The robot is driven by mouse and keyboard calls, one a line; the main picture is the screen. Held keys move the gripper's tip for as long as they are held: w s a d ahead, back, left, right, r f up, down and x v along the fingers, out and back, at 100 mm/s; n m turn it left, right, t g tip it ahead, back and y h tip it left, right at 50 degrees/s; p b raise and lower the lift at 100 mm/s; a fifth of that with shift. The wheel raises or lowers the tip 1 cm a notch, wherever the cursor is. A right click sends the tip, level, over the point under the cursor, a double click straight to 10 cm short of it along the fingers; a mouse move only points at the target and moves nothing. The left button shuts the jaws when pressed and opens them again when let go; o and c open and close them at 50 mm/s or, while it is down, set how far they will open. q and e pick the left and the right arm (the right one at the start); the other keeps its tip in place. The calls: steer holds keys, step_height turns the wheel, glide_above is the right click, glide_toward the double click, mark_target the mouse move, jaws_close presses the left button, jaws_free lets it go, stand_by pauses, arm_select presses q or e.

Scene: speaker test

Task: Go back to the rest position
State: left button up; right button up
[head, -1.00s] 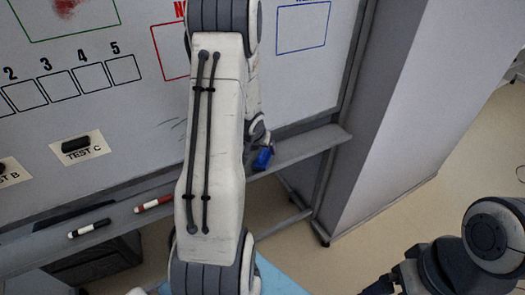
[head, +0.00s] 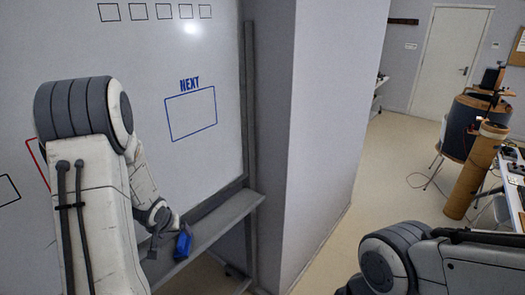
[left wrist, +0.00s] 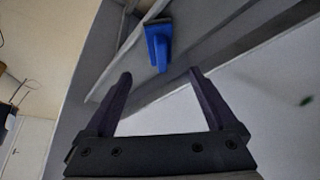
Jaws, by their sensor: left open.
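My left gripper (left wrist: 160,75) is open in the left wrist view, its two dark fingers spread with nothing between them. A blue object, perhaps an eraser (left wrist: 158,45), lies on the whiteboard's ledge just beyond the fingertips. In the head view my left gripper (head: 157,238) is small and partly hidden at the end of the arm, close to the blue object (head: 183,243) on the ledge. Whether they touch cannot be told. My right arm shows at the lower right, but its gripper is out of view.
The whiteboard (head: 180,70) stands at the left, with its grey ledge (head: 225,218) below. A grey pillar (head: 320,130) is right of it. Open floor (head: 385,165) leads to a white door (head: 437,60). A dark drum (head: 465,125) and brown tube (head: 475,170) stand at the right.

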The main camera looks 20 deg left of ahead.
mark_target(181, 241)
arm_select(q)
steer(key=b+x, duration=0.3)
steer(key=x, duration=0.8)
steer(key=shift+s+f, duration=0.1)
steer(key=shift+f+b, duration=0.3)
steer(key=shift+b, duration=0.1)
steer(key=shift+r+p, duration=0.55)
steer(key=shift+r, duration=0.05)
